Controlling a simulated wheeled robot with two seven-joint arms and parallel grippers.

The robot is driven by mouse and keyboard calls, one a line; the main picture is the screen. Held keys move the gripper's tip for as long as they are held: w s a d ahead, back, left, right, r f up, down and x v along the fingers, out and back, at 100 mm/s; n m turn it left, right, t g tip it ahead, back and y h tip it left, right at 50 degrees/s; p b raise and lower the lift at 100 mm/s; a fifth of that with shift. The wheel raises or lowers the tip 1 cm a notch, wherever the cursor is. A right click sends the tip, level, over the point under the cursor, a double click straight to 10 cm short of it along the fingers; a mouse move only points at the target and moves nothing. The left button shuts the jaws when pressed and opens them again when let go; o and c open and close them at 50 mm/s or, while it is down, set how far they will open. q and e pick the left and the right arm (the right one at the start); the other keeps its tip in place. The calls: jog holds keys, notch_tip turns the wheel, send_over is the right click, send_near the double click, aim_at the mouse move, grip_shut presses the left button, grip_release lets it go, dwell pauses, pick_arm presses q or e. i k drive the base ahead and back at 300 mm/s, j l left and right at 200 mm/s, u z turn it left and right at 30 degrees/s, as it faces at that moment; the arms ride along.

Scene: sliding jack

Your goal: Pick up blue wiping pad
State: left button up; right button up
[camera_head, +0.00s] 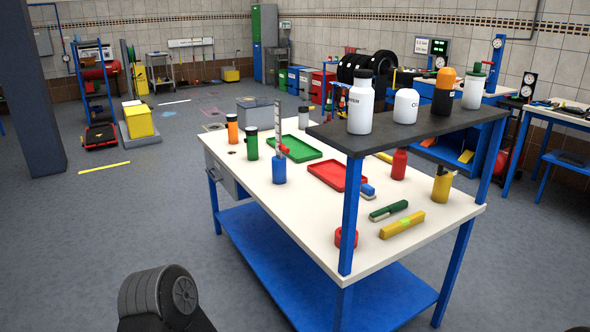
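A small blue and white block (368,191), which looks like the blue wiping pad, lies on the white top of a workbench (270,205). It is beside the right end of a red tray (330,175), and I cannot tell if they touch. A green and white pad (388,210) and a yellow block (402,224) lie nearer the front right. Neither of my grippers is in view. A dark rounded part at the lower left looks like part of my own arm.
A dark raised shelf (400,130) on blue posts, holding several bottles, overhangs the bench's right part. A red bottle (399,164), a yellow can (442,184), a red ring (345,237) and a blue cup (279,170) stand on the bench.

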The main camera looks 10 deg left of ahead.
aim_at(367, 192)
jog(key=z, duration=0.5)
jog(key=j+z, duration=0.15)
jog(key=z, duration=0.3)
jog(key=j+z, duration=0.1)
jog(key=z, duration=0.4)
jog(key=k+j+z, duration=0.1)
jog(key=j+z, duration=0.25)
jog(key=j, duration=0.2)
jog(key=k+j+z, duration=0.15)
jog(key=j+z, duration=0.15)
jog(key=j, duration=0.25)
jog(key=k+j+z, duration=0.2)
jog(key=j+z, duration=0.15)
jog(key=j, duration=0.15)
jog(key=k+j+z, duration=0.65)
jog(key=j, duration=0.15)
jog(key=k+j, duration=0.7)
jog(key=k+j+z, duration=0.1)
jog(key=k+j, duration=0.6)
jog(key=k, duration=0.1)
